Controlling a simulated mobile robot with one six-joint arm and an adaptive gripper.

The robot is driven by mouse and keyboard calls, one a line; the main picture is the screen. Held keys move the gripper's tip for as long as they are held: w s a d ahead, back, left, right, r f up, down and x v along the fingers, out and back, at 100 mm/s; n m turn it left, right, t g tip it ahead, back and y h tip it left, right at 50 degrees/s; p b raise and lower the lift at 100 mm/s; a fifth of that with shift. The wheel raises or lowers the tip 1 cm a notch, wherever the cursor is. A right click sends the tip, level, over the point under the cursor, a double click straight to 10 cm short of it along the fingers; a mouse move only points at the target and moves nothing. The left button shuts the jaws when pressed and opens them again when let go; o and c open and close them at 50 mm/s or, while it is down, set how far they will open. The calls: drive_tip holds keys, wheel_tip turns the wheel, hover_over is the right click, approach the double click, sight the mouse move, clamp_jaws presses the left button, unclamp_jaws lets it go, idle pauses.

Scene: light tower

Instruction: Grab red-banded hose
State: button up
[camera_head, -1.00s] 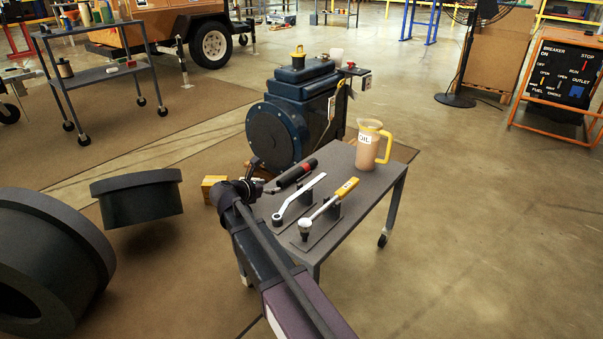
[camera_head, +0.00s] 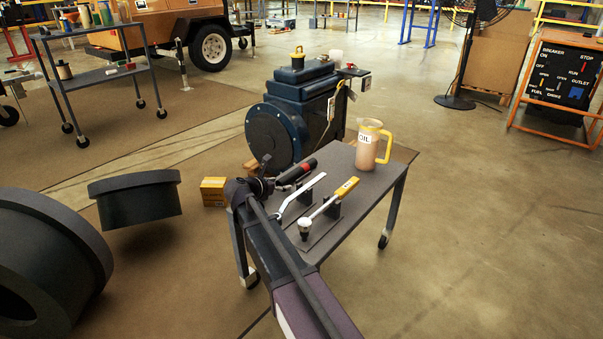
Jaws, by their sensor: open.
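The red-banded hose (camera_head: 298,171) is a short dark cylinder with a red mark near its far right end. It lies at the back left of the grey cart's top (camera_head: 352,203), angled up to the right. My gripper (camera_head: 268,177) is at its near left end, with the fingers very close to it. One dark finger sticks up at the left. The gripper is open, but the wrist and arm hide part of it. I cannot tell whether a finger touches the hose.
A silver wrench (camera_head: 303,192) and a yellow-handled ratchet (camera_head: 333,206) rest on stands in front of the hose. An oil jug (camera_head: 368,146) stands at the cart's back right. A blue engine (camera_head: 292,115) is behind. A yellow box (camera_head: 213,191) lies on the floor.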

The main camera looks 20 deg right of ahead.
clamp_jaws()
idle(0.3)
drive_tip(key=shift+r, duration=0.15)
wheel_tip(320, 180, up, 2)
drive_tip(key=shift+p, duration=1.15)
drive_tip(key=shift+r+p, duration=0.85)
drive_tip(key=w+d, duration=0.6)
drive_tip(key=w, duration=0.1)
drive_tip(key=w+d+r+p, duration=0.1)
drive_tip(key=w+d, duration=0.2)
drive_tip(key=w, duration=0.1)
drive_tip(key=shift+w+d, duration=0.65)
